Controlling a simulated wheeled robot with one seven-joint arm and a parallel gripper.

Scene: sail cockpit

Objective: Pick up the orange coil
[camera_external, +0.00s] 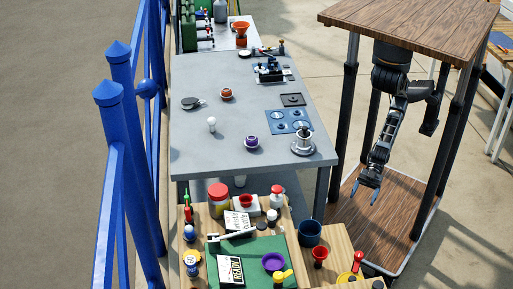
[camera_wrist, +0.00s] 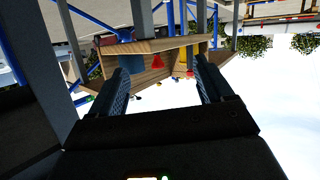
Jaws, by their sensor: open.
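A small round orange-brown item (camera_external: 226,93), which looks like the orange coil, sits on the grey table (camera_external: 190,140), left of the table's middle. A similar purple one (camera_external: 251,142) sits nearer the front edge. My gripper (camera_external: 367,194) hangs to the right of the table, below the wooden top of my frame, far from the orange coil. Its fingers are apart with nothing between them; they also show in the wrist view (camera_wrist: 164,78). I cannot make out the coil in the wrist view.
A white bulb-like object (camera_external: 212,124), a dark round item (camera_external: 192,103), a blue plate (camera_external: 289,122) and a silver device (camera_external: 303,140) stand on the grey table. A crowded wooden bench (camera_external: 196,216) is in front. A blue railing (camera_external: 120,150) runs along the left.

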